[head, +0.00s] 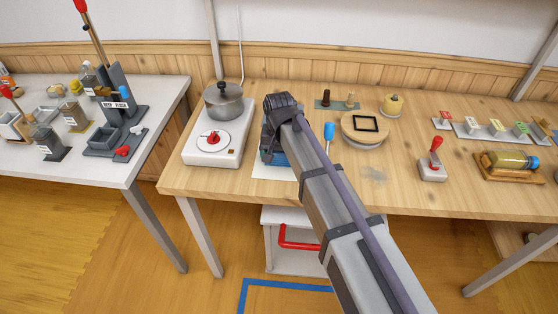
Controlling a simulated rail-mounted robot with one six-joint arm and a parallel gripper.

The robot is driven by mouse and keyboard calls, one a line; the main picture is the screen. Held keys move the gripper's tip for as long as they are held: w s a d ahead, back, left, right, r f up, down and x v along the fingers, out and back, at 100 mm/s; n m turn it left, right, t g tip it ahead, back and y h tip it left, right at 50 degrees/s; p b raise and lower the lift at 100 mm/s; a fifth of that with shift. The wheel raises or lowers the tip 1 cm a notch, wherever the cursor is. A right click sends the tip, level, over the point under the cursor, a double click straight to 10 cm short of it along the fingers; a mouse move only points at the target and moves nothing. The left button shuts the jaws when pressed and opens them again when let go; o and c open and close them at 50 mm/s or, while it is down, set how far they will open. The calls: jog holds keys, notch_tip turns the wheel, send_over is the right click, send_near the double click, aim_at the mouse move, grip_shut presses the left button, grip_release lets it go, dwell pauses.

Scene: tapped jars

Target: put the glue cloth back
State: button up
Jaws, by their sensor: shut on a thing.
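My gripper (267,145) is at the end of my arm, low over the left part of the wooden bench, just right of the white hot plate. The wrist and arm hide most of it, and the fingertips do not show clearly. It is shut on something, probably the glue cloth. A bit of blue (277,159) shows beside and below the wrist; I cannot tell whether it is the cloth or a holder. A white sheet (266,173) lies on the bench under it, partly hidden by my arm.
A lidded pot (223,101) stands on the hot plate (212,143), close left of my gripper. A blue-handled tool (329,133) stands just right of my arm. Beyond it is a round wooden-topped stand (349,127). A red-handled block (433,167) stands farther right. A grey smudge (374,175) marks clear bench.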

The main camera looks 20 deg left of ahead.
jog(key=shift+f, duration=0.1)
jog(key=o, duration=0.7)
notch_tip(320, 180, up, 13)
jog(key=p, duration=1.2)
jog(key=shift+f, duration=0.2)
